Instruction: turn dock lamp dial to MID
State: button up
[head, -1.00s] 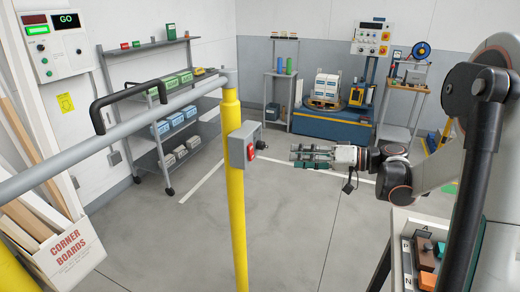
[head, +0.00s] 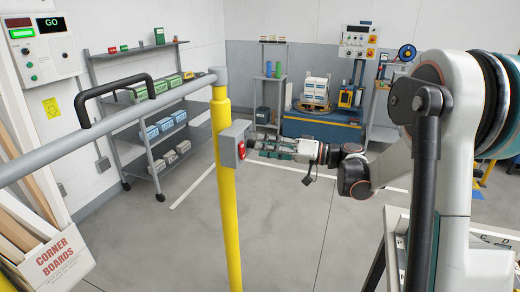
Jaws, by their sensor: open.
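I cannot pick out a dial marked MID. A white control panel (head: 40,60) with a green GO display, a red display and small buttons is on the left wall. Another panel (head: 356,42) with several knobs or buttons stands at the back; its labels are too small to read. My gripper (head: 256,147) is open, points left and appears empty. Its fingertips appear close to a grey box (head: 231,146) with a red switch on the yellow post (head: 226,200). I cannot tell whether they touch it.
A grey rail with a black handle (head: 114,98) runs left from the post. A grey shelf cart (head: 150,150) stands behind it. A blue platform (head: 322,130) carries stacked boxes at the back. Corner boards (head: 52,262) lean at left. The middle floor is clear.

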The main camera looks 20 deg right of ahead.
jog(key=shift+x, duration=1.2)
grip_shut()
jog(key=shift+m, duration=0.3)
jog(key=m+b, duration=0.1)
jog(key=m, duration=0.9)
jog(key=shift+s+f+t, duration=0.1)
jog(key=shift+t, duration=0.2)
jog(key=shift+m, duration=0.4)
